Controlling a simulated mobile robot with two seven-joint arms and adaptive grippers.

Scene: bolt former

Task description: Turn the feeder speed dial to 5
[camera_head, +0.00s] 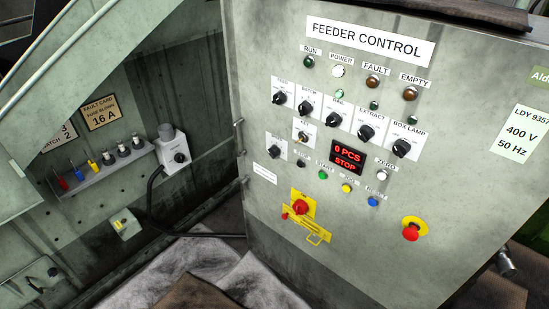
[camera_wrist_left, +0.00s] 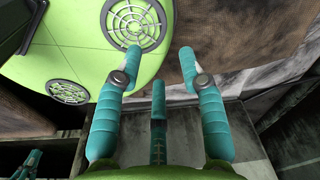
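The feeder control panel (camera_head: 345,120) fills the middle and right of the head view. It carries a row of black dials with small white labels. The leftmost dial (camera_head: 280,98) has a label that seems to read FEED; another dial (camera_head: 275,152) sits below it. The fine print and pointer settings are too small to read. My left gripper (camera_wrist_left: 160,62) shows in the left wrist view with its teal fingers spread and empty, away from the dials. A small teal fingered shape (camera_wrist_left: 30,164) at that view's lower left looks like my right gripper; its state is unclear.
A red display (camera_head: 347,156) reads 0 PCS STOP. A yellow-red switch handle (camera_head: 301,208) and a red emergency button (camera_head: 411,233) stick out below. Left of the cabinet are a tool shelf (camera_head: 100,175) and a grey box with a knob (camera_head: 173,153).

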